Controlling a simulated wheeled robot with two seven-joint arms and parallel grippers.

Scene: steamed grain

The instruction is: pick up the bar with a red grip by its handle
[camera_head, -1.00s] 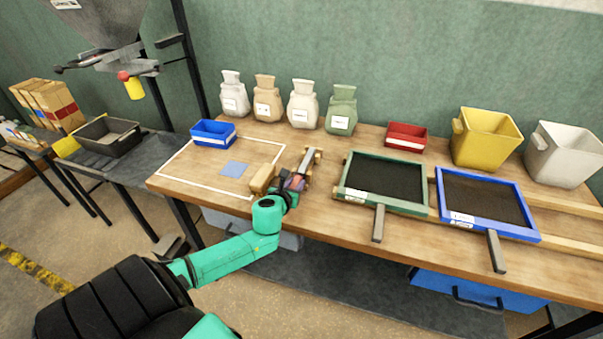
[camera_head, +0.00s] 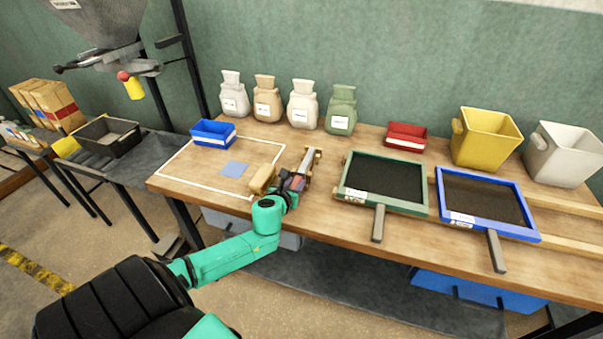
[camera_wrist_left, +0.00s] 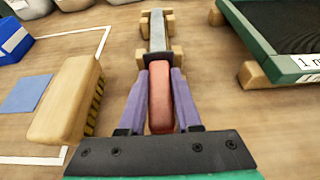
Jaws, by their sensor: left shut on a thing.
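The bar with a red grip lies lengthwise ahead of my left gripper (camera_head: 294,184). Its grey metal part (camera_head: 307,162) points away from me, between small wooden rest blocks. In the left wrist view, the red grip (camera_wrist_left: 161,98) is between the two purple fingers of my left gripper (camera_wrist_left: 162,78), which is shut on it. The grey part (camera_wrist_left: 157,32) extends beyond the fingers, among the wooden blocks (camera_wrist_left: 178,54). I cannot tell whether the bar is clear of the blocks. My right gripper is not in view.
A wooden brush (camera_head: 262,179) lies close to the left of my gripper. A green-framed sieve (camera_head: 343,182) is close to the right, with a blue-framed sieve (camera_head: 533,236) farther right. Several sacks stand at the back. A blue bin (camera_head: 213,135) is at the left.

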